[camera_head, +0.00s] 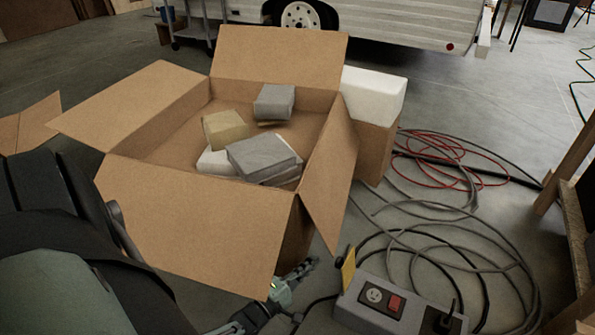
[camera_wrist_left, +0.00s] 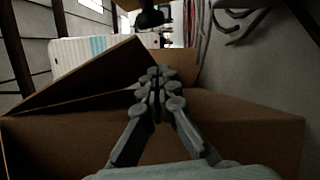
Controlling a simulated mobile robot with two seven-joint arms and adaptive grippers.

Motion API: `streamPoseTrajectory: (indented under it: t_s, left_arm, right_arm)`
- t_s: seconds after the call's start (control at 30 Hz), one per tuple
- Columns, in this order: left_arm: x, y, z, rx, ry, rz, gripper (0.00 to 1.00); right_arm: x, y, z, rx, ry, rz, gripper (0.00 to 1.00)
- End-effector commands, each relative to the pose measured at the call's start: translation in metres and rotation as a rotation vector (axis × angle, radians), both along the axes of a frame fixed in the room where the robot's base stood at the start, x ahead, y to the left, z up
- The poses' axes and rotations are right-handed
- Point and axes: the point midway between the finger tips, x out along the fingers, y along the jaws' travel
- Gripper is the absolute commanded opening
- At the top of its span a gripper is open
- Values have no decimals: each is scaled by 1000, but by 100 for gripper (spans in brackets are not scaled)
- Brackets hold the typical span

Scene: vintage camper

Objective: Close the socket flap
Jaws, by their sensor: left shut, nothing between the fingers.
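A grey socket box (camera_head: 398,308) sits on the floor at the lower right in the head view. It has a round socket (camera_head: 375,295), a red switch (camera_head: 395,303) and a black plug (camera_head: 443,318) in its right end. A yellow flap (camera_head: 348,270) stands upright at its left end, beside the round socket, so it is open. My left gripper (camera_head: 309,265) is shut and empty, just left of the flap and apart from it. Its closed fingers also show in the left wrist view (camera_wrist_left: 156,82); I cannot make out the flap there. My right gripper is not in view.
An open cardboard box (camera_head: 190,220) holding several blocks stands close to my left gripper; its cardboard fills much of the left wrist view (camera_wrist_left: 240,125). Grey and black cables (camera_head: 440,225) and a red cable (camera_head: 450,150) lie coiled behind the socket box. A wooden frame (camera_head: 570,230) stands at right.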

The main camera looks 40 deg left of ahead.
Motion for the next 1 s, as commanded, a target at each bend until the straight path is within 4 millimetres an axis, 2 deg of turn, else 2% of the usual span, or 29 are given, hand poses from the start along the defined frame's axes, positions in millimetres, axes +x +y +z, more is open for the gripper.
streamPoseTrajectory:
  t_s: [0.03, 0.1, 0.3, 0.77, 1.0]
  left_arm:
    - [11, 0, -1, 0, -3, 1, 0]
    - [10, -15, 3, -5, 0, 1, 0]
    - [14, -34, 6, -2, 1, 1, 0]
    - [15, -39, 7, 2, 1, 0, 0]
    - [16, -41, 12, 82, 21, 0, 0]
  right_arm:
    - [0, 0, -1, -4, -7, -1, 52]
    - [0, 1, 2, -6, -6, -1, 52]
    - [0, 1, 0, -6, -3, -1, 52]
    - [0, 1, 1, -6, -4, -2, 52]
    - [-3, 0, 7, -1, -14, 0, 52]
